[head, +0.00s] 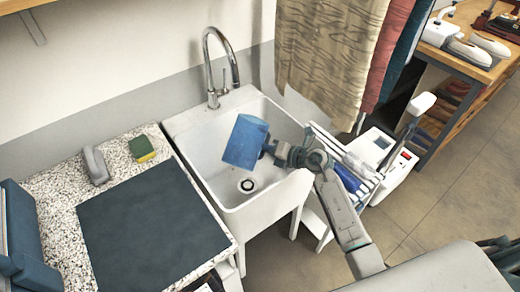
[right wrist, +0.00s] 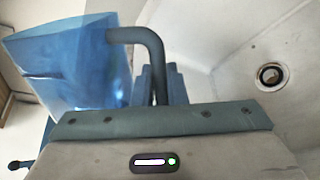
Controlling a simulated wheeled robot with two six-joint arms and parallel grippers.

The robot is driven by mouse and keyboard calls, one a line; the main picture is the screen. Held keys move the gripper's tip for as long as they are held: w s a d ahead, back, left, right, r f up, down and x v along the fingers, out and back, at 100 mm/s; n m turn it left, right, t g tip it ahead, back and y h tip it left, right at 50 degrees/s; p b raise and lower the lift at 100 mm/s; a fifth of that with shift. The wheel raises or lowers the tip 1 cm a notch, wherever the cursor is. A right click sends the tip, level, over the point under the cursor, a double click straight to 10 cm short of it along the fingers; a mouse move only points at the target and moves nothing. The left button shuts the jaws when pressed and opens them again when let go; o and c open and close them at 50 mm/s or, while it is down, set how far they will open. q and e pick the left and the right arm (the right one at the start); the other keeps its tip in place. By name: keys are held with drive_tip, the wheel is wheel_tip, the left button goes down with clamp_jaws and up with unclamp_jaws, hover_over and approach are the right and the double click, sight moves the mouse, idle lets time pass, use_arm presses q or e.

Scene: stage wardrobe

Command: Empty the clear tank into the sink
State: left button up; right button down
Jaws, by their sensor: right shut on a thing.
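The clear tank (head: 246,142) is a see-through blue box with a dark bent handle. My right gripper (head: 281,153) is shut on that handle and holds the tank over the white sink (head: 213,177). The tank leans a little in the head view. In the right wrist view the tank (right wrist: 62,68) is at the upper left, and the handle runs down between the fingers (right wrist: 158,88). I cannot tell how much liquid is in it. The sink's drain (right wrist: 270,75) shows clear of the tank. My left gripper is not in view.
A chrome tap (head: 216,70) arches at the back of the sink. A speckled counter with a dark mat (head: 150,228), a sponge (head: 142,148) and a grey object (head: 96,165) is on the left. Hanging cloths (head: 335,55) and a white rack (head: 345,160) are right of the sink.

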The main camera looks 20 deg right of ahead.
sight(262, 156)
drive_tip(key=shift+s+a+r+m+p, duration=0.15)
drive_tip(key=shift+r+m+p, duration=0.15)
drive_tip(key=shift+m+p, duration=0.1)
drive_tip(key=shift+s+f+g, duration=0.1)
drive_tip(key=shift+f+g, duration=0.1)
drive_tip(key=shift+g, duration=0.1)
drive_tip(key=shift+a+f+m, duration=0.1)
drive_tip(key=shift+a+m, duration=0.05)
drive_tip(key=shift+m, duration=0.15)
drive_tip(key=shift+s+a+f+m+y, duration=0.1)
drive_tip(key=shift+s+f+m+y, duration=0.1)
drive_tip(key=shift+m+y, duration=0.1)
drive_tip(key=shift+w+r+m+g+p, duration=0.1)
drive_tip(key=shift+r+m+g+p, duration=0.2)
drive_tip(key=shift+m+p, duration=0.15)
drive_tip(key=shift+s, duration=0.2)
drive_tip(key=shift+s+a, duration=0.1)
drive_tip(key=shift+s, duration=0.45)
drive_tip(key=shift+s+a+m+y+p, duration=0.35)
drive_tip(key=shift+s+p, duration=0.1)
drive_tip(key=shift+p, duration=0.15)
idle(0.5)
